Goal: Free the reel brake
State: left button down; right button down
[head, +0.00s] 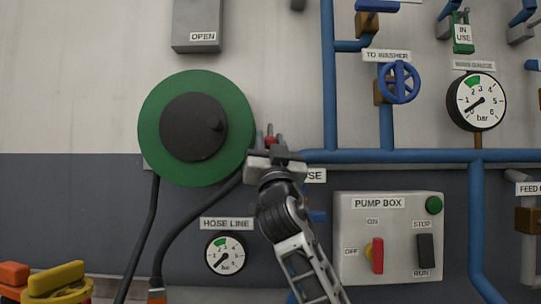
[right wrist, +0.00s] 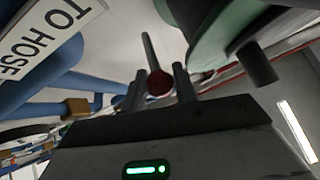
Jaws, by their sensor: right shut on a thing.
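The hose reel (head: 223,148), a green disc with a dark hub, is on the wall at left of centre in the head view; its green rim (right wrist: 213,40) shows at upper right in the right wrist view. The brake lever, a thin grey rod with a red end (right wrist: 159,83), is at the reel's right edge. Its red end also shows small in the head view (head: 270,140). My right gripper (right wrist: 158,74) is shut on the lever, one finger on each side of the red end. Its body hides part of the lever. My left gripper is not in view.
Blue pipes (head: 330,75) run just right of my right gripper. Below are the pump box (head: 350,240) and the hose line gauge (head: 226,253). A dark hose (head: 190,225) hangs from the reel. The wall left of the reel is clear.

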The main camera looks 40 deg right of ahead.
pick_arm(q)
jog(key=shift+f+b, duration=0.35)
pick_arm(e)
jog(key=shift+w+d+f, duration=0.2)
jog(key=shift+w+f, duration=0.15)
jog(key=shift+f, duration=0.4)
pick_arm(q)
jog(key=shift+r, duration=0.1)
pick_arm(e)
jog(key=shift+d, duration=0.1)
jog(key=c, duration=1.2)
grip_release()
jog(key=shift+w+f, duration=0.1)
jog(key=shift+o, duration=0.4)
jog(key=shift+w+d, duration=0.1)
pick_arm(q)
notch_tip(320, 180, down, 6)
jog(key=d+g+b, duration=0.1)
jog(key=b, duration=0.2)
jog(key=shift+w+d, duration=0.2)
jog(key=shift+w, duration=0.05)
pick_arm(e)
jog(key=v, duration=1.6)
jog(key=shift+s+r, duration=0.25)
jog(key=shift+s, duration=0.05)
